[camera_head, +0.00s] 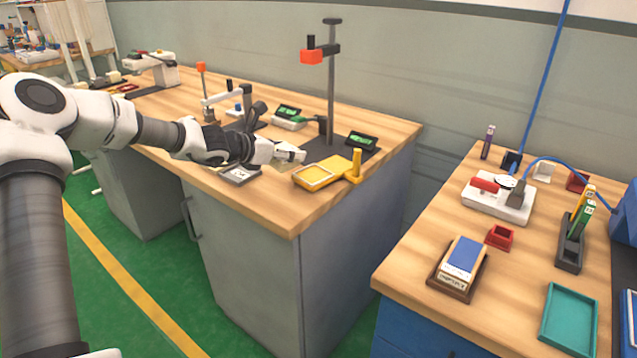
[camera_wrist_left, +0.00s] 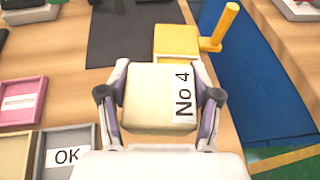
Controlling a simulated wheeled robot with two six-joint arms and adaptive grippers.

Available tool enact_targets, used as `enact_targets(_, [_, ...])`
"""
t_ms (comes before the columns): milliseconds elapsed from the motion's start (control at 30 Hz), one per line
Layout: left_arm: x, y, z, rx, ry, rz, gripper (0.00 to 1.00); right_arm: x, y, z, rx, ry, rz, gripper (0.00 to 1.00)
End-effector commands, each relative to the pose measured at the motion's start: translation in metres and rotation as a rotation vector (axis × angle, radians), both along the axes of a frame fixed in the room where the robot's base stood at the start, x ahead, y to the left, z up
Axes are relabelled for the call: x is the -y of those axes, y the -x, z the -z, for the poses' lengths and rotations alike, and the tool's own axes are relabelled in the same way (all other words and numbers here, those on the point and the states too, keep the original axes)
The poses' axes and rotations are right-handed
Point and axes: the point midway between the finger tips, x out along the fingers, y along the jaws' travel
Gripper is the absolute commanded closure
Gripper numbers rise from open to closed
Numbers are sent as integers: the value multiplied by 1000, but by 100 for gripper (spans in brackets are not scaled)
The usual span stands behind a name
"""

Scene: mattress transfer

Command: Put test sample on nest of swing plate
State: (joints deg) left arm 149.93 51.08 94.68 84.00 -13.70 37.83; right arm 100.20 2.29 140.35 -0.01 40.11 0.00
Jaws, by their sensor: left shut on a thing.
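My left gripper (camera_head: 288,155) is shut on the test sample, a cream block (camera_wrist_left: 147,98) with a white "No 4" label. Its fingers grip the block from both sides in the left wrist view. The swing plate is yellow, with a shallow framed nest (camera_head: 316,175) and an upright yellow handle (camera_head: 356,164). It sits at the front right of the wooden bench, just right of my gripper in the head view. In the left wrist view the swing plate (camera_wrist_left: 177,42) lies just beyond the block, which appears to overlap its near edge. My right gripper is not in view.
A grey "OK" tray (camera_wrist_left: 84,140) and a pink tray (camera_wrist_left: 22,98) lie left of the block in the left wrist view. A dark stand with a tall post (camera_head: 331,90) rises behind the swing plate. A second bench (camera_head: 408,270) with several items stands right.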

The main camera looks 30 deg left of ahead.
Motion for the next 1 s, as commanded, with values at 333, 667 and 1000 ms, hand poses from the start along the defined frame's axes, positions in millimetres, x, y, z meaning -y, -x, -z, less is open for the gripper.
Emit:
enact_targets(333, [47, -60, 6, -1, -3, 2, 69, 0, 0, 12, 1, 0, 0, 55])
enact_targets(667, [48, -62, 41, 1, 2, 1, 69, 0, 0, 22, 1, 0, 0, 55])
enact_targets(1000, [48, -62, 44, 0, 0, 1, 19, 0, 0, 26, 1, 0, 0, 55])
